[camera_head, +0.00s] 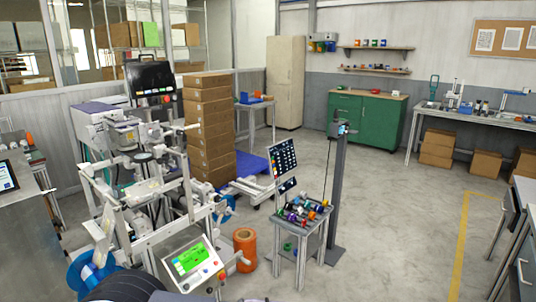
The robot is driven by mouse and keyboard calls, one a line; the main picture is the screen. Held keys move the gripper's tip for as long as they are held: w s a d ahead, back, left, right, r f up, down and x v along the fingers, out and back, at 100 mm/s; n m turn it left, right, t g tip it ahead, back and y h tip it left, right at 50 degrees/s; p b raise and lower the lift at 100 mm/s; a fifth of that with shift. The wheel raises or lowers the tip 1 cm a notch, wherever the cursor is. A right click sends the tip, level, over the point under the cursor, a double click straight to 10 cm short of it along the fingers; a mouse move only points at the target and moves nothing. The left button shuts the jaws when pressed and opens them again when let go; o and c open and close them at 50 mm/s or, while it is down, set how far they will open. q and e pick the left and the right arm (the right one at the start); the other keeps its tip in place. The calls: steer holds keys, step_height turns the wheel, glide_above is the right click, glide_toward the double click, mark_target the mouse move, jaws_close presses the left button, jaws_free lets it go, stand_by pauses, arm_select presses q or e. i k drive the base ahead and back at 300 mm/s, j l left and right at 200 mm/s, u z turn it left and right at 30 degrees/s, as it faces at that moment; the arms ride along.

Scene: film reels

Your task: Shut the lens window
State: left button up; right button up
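A large white and grey machine (140,190) with an open metal frame stands at the left. I cannot make out a lens window on it with certainty; its small parts are too fine to tell, so I cannot say whether one is open or shut. A tilted control panel (190,260) with a green screen is at the machine's front, and a dark monitor (150,80) is on top. Neither of my grippers shows in the head view. A dark rounded shape at the bottom left edge may be part of my own body.
A small table (303,222) with colourful reels stands right of the machine, beside a dark post (338,190). An orange spool (245,245) is on the floor between. Stacked boxes (208,120) stand behind. The floor (400,220) to the right is open, with benches beyond.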

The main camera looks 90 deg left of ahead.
mark_target(136, 155)
steer(key=u, duration=3.7)
